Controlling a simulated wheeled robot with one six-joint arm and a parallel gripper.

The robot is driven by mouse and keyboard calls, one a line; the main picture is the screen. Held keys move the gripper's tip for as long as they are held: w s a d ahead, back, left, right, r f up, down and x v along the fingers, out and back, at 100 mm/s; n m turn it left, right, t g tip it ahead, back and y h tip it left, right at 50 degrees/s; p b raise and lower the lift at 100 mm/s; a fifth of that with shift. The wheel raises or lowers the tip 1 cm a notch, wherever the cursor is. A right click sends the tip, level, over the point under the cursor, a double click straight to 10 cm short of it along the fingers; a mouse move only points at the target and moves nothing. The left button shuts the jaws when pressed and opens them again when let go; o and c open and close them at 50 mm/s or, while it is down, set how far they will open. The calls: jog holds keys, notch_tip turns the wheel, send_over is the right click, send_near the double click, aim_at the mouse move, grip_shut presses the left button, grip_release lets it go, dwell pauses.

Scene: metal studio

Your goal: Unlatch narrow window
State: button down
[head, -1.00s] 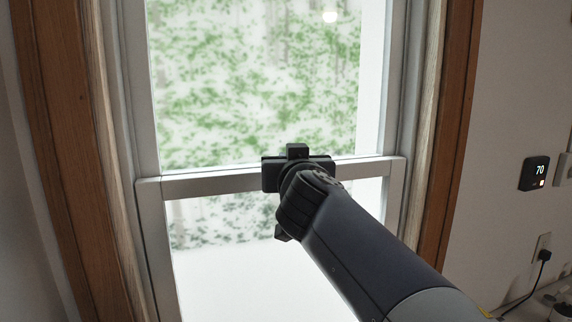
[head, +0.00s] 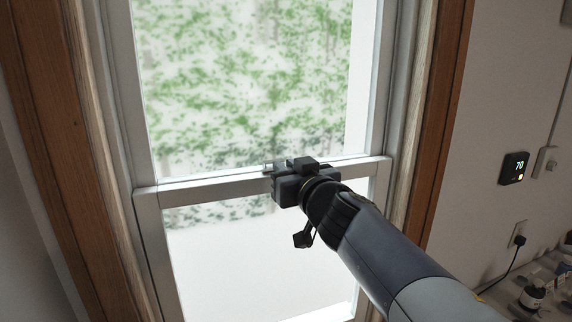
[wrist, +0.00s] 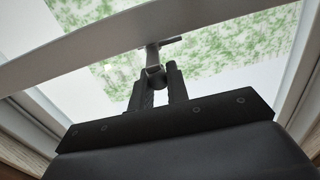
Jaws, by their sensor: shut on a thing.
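The narrow window has a white frame with a horizontal meeting rail (head: 205,186) between its upper and lower panes. A small metal latch (wrist: 152,58) stands at this rail in the wrist view, with a short arm reaching to the right. My gripper (wrist: 155,80) has its two dark fingers closed on the latch's rounded lower end. In the head view my gripper (head: 282,182) is at the middle of the rail. My gripper body and arm hide most of the latch there.
Brown wood trim (head: 445,120) borders the window on both sides. A thermostat (head: 513,168) and an outlet with a black plug (head: 518,237) are on the right wall. Small items (head: 535,295) sit on a surface at the lower right.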

jog(key=shift+d+f, duration=0.1)
jog(key=c, duration=1.4)
grip_release()
jog(key=shift+d, duration=0.15)
jog(key=shift+c, duration=0.2)
jog(key=v, duration=1)
jog(key=shift+s, duration=0.35)
jog(key=x, duration=1)
jog(key=shift+w, duration=0.4)
